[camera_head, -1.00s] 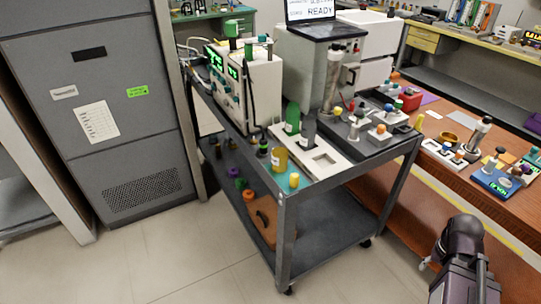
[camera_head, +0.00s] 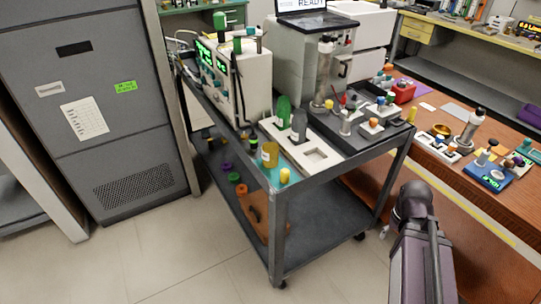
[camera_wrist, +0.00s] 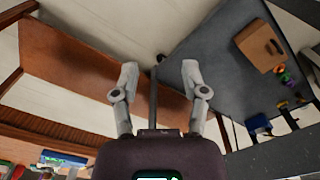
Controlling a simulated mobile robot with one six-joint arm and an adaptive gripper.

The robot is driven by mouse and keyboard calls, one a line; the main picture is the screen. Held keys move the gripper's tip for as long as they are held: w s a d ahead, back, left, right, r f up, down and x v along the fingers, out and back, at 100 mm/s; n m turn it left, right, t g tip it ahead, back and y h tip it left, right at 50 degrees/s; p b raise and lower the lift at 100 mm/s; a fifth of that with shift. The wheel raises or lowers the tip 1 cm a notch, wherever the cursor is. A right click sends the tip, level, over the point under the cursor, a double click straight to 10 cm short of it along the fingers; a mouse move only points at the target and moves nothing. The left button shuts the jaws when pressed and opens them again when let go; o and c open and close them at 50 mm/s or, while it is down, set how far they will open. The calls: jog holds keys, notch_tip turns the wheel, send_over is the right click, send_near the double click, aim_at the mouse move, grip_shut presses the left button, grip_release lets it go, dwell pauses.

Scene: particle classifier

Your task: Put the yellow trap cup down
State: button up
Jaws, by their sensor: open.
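A yellow cup with a white label (camera_head: 270,153), which looks like the yellow trap cup, stands upright at the left front of the trolley top, beside the white tray (camera_head: 293,143). A green cup (camera_head: 284,112) and a grey cup (camera_head: 299,123) stand in the tray. A square recess in the tray's right part looks empty. My gripper (camera_wrist: 160,70) is open in the wrist view, with nothing between its fingers. It is well apart from the yellow cup, which I cannot make out in the wrist view. My gripper's fingers are not visible in the head view.
The trolley's lower shelf (camera_head: 325,208) holds a brown box (camera_head: 252,212) and several coloured pieces. A small yellow-topped item (camera_head: 285,175) is at the trolley's near corner. An instrument (camera_head: 240,85) stands behind the cups. A brown bench (camera_head: 470,205) is at the right.

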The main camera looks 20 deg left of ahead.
jog(key=o, duration=0.3)
jog(key=shift+o, duration=1.1)
jog(key=shift+w+a+r, duration=0.1)
jog(key=shift+w+a, duration=0.1)
jog(key=shift+w, duration=0.05)
notch_tip(320, 180, up, 20)
jog(key=n+t+p, duration=0.1)
jog(key=p, duration=1.9)
send_over(270, 147)
jog(key=s, duration=0.1)
jog(key=shift+f, duration=0.25)
jog(key=f+b, duration=0.5)
jog(key=b, duration=0.1)
jog(key=w+f+b, duration=0.1)
jog(key=f+b, duration=0.2)
jog(key=shift+f, duration=0.3)
jog(key=shift+f, duration=0.15)
